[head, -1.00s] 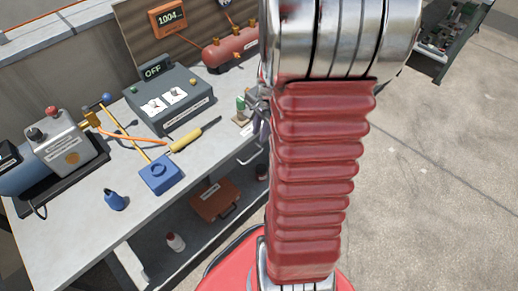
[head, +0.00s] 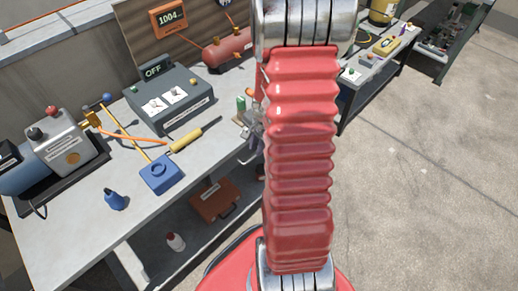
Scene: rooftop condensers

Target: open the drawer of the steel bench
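The steel bench (head: 75,225) runs from the lower left toward the middle of the head view, with equipment on its grey top. A pale curved handle (head: 248,157) shows in part at the bench's front edge, just left of my red arm. The drawer front itself is mostly hidden behind my arm. A small part of my gripper (head: 255,133) shows at the arm's left edge, close to the handle. I cannot tell whether it touches the handle or whether its fingers are open, as most of it is hidden.
The bench top holds a grey OFF box (head: 168,100), a yellow-handled tool (head: 187,140), a blue block (head: 160,174) and a blue bottle (head: 115,200). Clear concrete floor (head: 430,190) lies right.

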